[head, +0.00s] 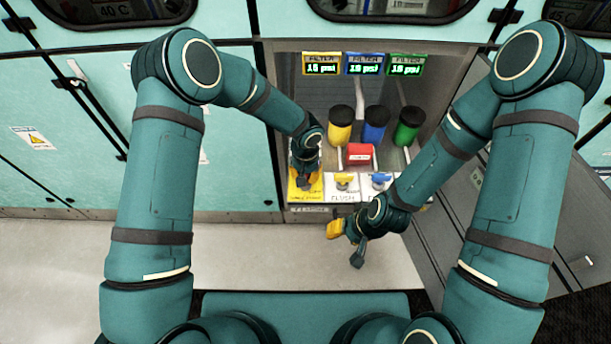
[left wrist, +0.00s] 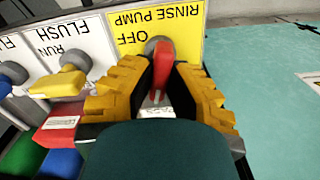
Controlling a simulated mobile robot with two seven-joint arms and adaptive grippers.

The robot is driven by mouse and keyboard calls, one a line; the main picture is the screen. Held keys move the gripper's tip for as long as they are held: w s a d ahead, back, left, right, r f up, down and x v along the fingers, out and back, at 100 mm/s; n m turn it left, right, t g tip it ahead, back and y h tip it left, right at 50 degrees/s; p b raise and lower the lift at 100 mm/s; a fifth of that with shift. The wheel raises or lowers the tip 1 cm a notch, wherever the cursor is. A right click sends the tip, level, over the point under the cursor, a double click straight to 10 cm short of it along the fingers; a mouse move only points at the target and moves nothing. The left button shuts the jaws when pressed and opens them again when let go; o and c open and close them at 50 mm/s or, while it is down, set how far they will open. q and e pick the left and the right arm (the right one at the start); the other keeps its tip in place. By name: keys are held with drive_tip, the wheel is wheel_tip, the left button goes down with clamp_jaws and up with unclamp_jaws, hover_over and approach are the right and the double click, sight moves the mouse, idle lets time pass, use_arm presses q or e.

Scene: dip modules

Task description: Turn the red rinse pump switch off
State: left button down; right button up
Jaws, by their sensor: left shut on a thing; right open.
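The red rinse pump switch handle (left wrist: 164,62) sits on a yellow plate (left wrist: 190,45) lettered RINSE PUMP and OFF, upside down in the left wrist view. My left gripper (left wrist: 165,85) is shut on this handle, one yellow-padded finger on each side. The handle runs from its round pivot toward my palm, away from the RINSE PUMP lettering. In the head view, my left gripper (head: 305,172) hides the switch, and the yellow plate's edge (head: 293,192) shows beside it. My right gripper (head: 346,243) is open and empty, in front of the cabinet opening.
Flush switches with a yellow handle (head: 346,180) and a blue handle (head: 380,179) stand to the right on white plates. A red block (head: 359,154) sits behind them. Yellow (head: 340,130), blue (head: 375,128) and green (head: 409,128) filter canisters stand farther back. The floor in front is clear.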

use_arm(q)
drive_tip(key=m+b, duration=0.1)
drive_tip(key=m, duration=0.2)
drive_tip(key=shift+f+m, duration=0.15)
drive_tip(key=shift+m, duration=0.25)
drive_tip(key=m, duration=0.3)
drive_tip(key=shift+s+m+b, duration=0.1)
drive_tip(key=shift+m+b, duration=0.2)
drive_tip(key=shift+b, duration=0.1)
drive_tip(key=m, duration=0.3)
drive_tip(key=shift+m, duration=2.1)
drive_tip(key=c, duration=0.9)
unclamp_jaws()
drive_tip(key=shift+c, duration=0.2)
drive_tip(key=shift+r, duration=0.2)
